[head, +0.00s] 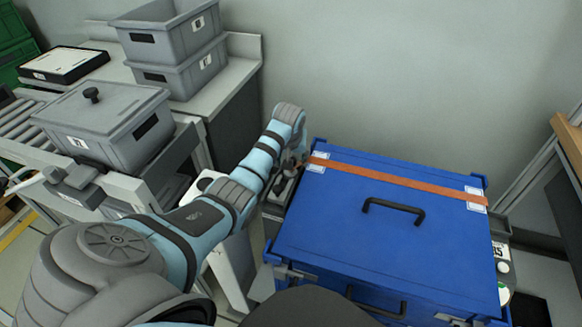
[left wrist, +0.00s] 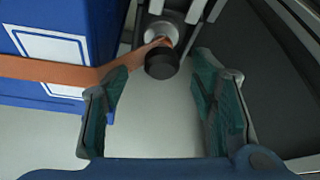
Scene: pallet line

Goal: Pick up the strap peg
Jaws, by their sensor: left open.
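The strap peg (left wrist: 161,64) shows in the left wrist view as a black round knob with a pale metal collar behind it. The end of the orange strap (left wrist: 60,72) reaches the peg. My left gripper (left wrist: 164,72) is open, with one teal-padded finger on each side of the peg and the knob near the level of the fingertips. I cannot tell whether they touch. In the head view, my left gripper (head: 291,166) is beside the left edge of the blue case (head: 345,225), and the peg is hidden there. My right gripper is not in view.
The orange strap (head: 400,181) crosses the top of the blue case, which has a black handle (head: 393,207). Grey bins (head: 190,75) and a lidded grey bin (head: 110,150) stand at the left. A wall rises behind the case.

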